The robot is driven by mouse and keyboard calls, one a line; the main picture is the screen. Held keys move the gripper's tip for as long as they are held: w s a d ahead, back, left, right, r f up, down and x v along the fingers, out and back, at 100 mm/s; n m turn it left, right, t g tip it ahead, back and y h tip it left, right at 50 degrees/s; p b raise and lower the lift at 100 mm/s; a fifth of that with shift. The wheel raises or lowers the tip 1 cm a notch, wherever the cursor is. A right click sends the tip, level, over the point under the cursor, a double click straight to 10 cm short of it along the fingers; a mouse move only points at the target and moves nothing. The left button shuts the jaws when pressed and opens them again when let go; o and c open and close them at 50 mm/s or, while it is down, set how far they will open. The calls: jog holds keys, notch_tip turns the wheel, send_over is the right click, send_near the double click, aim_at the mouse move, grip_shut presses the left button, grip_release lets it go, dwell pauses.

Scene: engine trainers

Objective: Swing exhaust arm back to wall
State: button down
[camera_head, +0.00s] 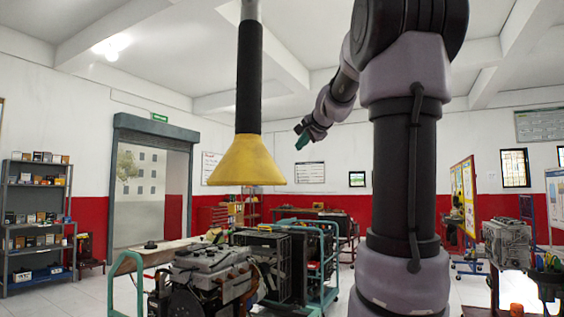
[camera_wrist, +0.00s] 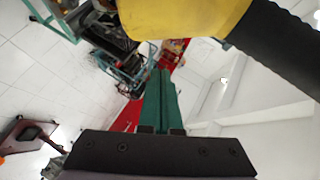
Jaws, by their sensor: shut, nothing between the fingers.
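The exhaust arm is a black hose (camera_head: 249,80) hanging from the ceiling with a yellow cone hood (camera_head: 247,163) at its lower end. It hangs above the engine trainers, left of my arm. My gripper (camera_head: 302,135) is at the end of my raised arm, to the right of the hood and apart from it in the head view. In the wrist view, my green fingers (camera_wrist: 160,80) are together with nothing between them. The yellow hood (camera_wrist: 185,15) and black hose (camera_wrist: 280,50) show at the top of that view, beside the fingers. The hood's opening is hidden.
An engine trainer (camera_head: 205,270) on a teal frame stands below the hood, with more engines behind. A shelf (camera_head: 37,220) stands at the left wall beside a doorway (camera_head: 140,195). Another engine (camera_head: 508,240) stands at the right. The air around the hood looks clear.

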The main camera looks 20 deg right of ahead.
send_over(281, 179)
jog(key=s+d, duration=0.2)
jog(key=s, duration=0.1)
notch_tip(281, 179, down, 4)
jog(key=shift+w+a+f, duration=0.35)
jog(key=shift+w+a, duration=0.45)
jog(key=shift+a, duration=0.05)
jog(key=shift+w+a+f, duration=0.25)
jog(key=shift+w+a, duration=0.1)
jog(key=shift+w, duration=0.05)
